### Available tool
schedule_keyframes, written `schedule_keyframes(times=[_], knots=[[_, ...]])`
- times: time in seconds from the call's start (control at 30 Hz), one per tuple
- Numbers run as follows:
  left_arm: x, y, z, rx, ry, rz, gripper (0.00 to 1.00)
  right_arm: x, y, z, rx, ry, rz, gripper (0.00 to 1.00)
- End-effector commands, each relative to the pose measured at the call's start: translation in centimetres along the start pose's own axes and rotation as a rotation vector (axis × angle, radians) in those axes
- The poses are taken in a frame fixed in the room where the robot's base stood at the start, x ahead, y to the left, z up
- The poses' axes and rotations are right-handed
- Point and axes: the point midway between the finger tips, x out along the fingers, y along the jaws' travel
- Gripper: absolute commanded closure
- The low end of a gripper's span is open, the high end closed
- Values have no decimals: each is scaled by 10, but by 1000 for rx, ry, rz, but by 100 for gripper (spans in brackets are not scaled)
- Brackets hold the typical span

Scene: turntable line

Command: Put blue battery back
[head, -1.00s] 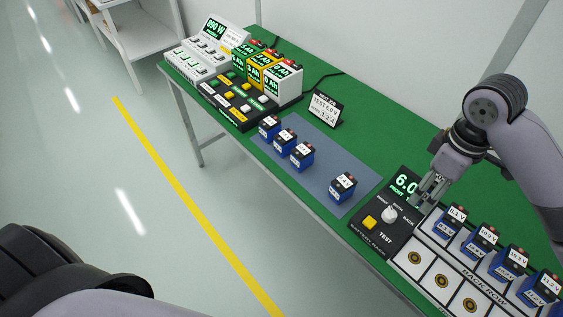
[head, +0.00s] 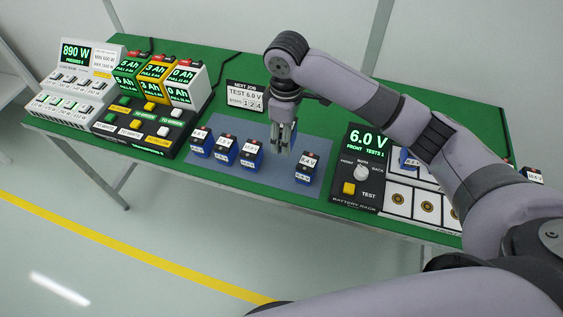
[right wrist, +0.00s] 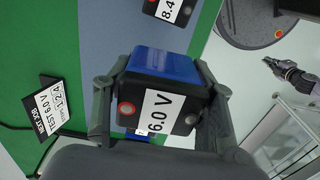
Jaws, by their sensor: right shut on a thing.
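My right gripper (head: 284,150) is over the blue-grey mat (head: 276,182). In the right wrist view its fingers (right wrist: 160,100) are shut on a blue battery (right wrist: 165,66) with a black top, a red terminal and a 6.0 V label. Three blue batteries stand together on the mat's left part: one (head: 200,144), one (head: 225,152) and one (head: 250,157). An 8.4 V battery (head: 306,173) stands to the right; it also shows in the right wrist view (right wrist: 168,10). My left gripper (right wrist: 268,63) appears small in the right wrist view.
The tester (head: 352,205) reads 6.0 V. The battery rack (head: 393,213) is partly hidden by my right arm, with a blue battery (head: 407,159) in view. The test job sign (head: 245,96) stands behind the mat. Chargers (head: 155,82) and a button panel stand left.

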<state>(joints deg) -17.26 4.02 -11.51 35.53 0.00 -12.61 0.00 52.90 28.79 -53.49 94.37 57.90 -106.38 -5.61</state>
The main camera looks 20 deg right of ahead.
Motion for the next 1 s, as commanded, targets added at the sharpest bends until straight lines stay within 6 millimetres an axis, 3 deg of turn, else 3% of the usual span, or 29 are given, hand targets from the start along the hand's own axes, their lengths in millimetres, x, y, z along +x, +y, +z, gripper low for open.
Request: schedule_keyframes(times=[0.1,0.3,0.47,0.73,1.0], knots=[[-5,1,0,0,-1,1,100,32,-1,1,1,-4,-2,95],[-8,-6,1,3,-2,-7,100,70,-1,0,-1,0,0,95],[-9,-9,2,4,-3,-10,100,83,0,-1,-1,2,1,95],[-12,-9,1,3,-2,-10,100,119,0,0,0,0,1,95],[-11,-9,0,3,-1,-11,100,124,0,-1,-2,2,2,95]])
